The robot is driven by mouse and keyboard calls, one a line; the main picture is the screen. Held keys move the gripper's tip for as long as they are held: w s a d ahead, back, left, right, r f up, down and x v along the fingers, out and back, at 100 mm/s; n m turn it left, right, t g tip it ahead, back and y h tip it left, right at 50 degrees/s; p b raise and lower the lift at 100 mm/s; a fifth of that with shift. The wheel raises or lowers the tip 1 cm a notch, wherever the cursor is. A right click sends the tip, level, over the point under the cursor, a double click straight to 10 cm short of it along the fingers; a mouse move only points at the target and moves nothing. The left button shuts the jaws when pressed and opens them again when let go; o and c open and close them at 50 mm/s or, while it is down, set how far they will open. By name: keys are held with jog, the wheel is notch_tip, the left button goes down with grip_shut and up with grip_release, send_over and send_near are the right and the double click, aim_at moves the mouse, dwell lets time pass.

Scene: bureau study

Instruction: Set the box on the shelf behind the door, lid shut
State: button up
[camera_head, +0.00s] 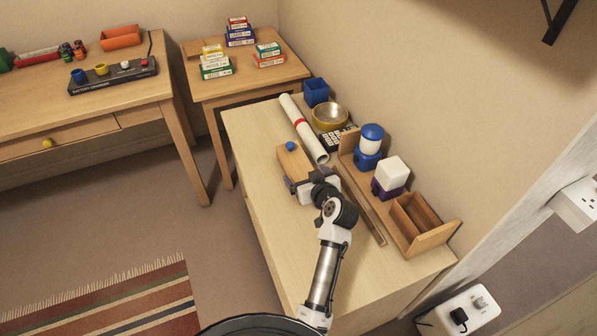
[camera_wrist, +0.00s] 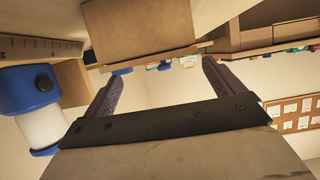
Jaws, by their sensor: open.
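A long wooden box (camera_head: 293,160) with a blue knob on top lies on the cabinet top; I take it for the task's box. Its wooden face (camera_wrist: 140,28) shows large in the wrist view, ahead of my fingers, with a bit of blue at its edge. It looks closed, but I cannot make out a lid seam. My gripper (camera_head: 304,180) is open at the near end of the box, fingers apart (camera_wrist: 160,85); I cannot tell whether they touch it. No door leaf shows. A black bracket (camera_head: 556,22) is on the wall at upper right; no shelf board is visible.
A rolled paper (camera_head: 302,128) lies beside the box; a brass bowl (camera_head: 329,116) is behind. The cabinet's front left (camera_head: 270,235) is clear.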

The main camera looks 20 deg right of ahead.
aim_at(300, 168)
jog(key=p+x, duration=0.1)
jog(key=x, duration=0.4)
jog(key=shift+f, duration=0.1)
jog(key=c, duration=1.2)
jog(key=shift+c, duration=1.1)
